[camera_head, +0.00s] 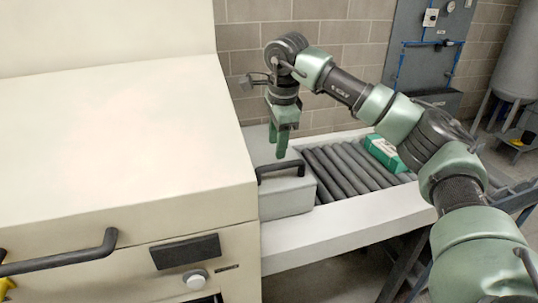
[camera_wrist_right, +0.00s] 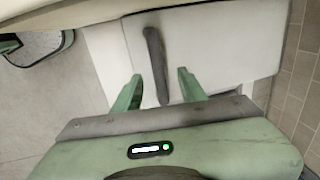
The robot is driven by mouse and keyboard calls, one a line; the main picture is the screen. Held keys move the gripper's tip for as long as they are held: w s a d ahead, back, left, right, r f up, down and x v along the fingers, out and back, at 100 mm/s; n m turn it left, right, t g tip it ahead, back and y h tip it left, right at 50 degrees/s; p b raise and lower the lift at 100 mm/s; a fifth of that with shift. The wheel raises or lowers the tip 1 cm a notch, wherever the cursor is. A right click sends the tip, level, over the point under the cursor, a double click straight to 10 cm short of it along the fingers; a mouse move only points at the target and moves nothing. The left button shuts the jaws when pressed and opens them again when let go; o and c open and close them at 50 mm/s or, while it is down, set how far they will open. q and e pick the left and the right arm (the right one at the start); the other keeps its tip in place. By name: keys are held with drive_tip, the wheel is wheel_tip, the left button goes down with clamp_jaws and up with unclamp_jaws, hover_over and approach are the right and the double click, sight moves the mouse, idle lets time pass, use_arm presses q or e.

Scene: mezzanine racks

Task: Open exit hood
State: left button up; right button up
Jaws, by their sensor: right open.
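The exit hood (camera_head: 285,200) is a light grey cover against the right side of the machine, sitting low at the start of the roller conveyor. A black bar handle (camera_head: 281,168) runs along its top. My right gripper (camera_head: 281,154) points down just above and behind the handle, with its fingers open. In the right wrist view the hood (camera_wrist_right: 215,45) fills the upper middle, and the dark handle (camera_wrist_right: 154,60) reaches down between the two open green fingers (camera_wrist_right: 160,90). I cannot tell whether they touch it. My left gripper is not in view.
The large cream machine (camera_head: 110,130) fills the left, with a black front handle (camera_head: 65,262) and a knob (camera_head: 195,279). A green and white box (camera_head: 385,152) lies on the rollers (camera_head: 345,170). A brick wall (camera_head: 335,40) stands behind.

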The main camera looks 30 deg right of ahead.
sight(276, 164)
wheel_tip(276, 164, down, 4)
drive_tip(key=shift+s+d+r+p, duration=0.1)
drive_tip(key=shift+s+p, duration=0.05)
drive_tip(key=shift+p, duration=0.25)
drive_tip(key=shift+w+f, duration=0.25)
drive_tip(key=shift+f, duration=0.35)
drive_tip(key=shift+w+f, duration=0.25)
drive_tip(key=shift+f, duration=0.65)
drive_tip(key=c, duration=0.7)
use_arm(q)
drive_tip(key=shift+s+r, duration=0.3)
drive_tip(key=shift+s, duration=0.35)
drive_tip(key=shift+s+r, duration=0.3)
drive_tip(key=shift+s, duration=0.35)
use_arm(e)
clamp_jaws()
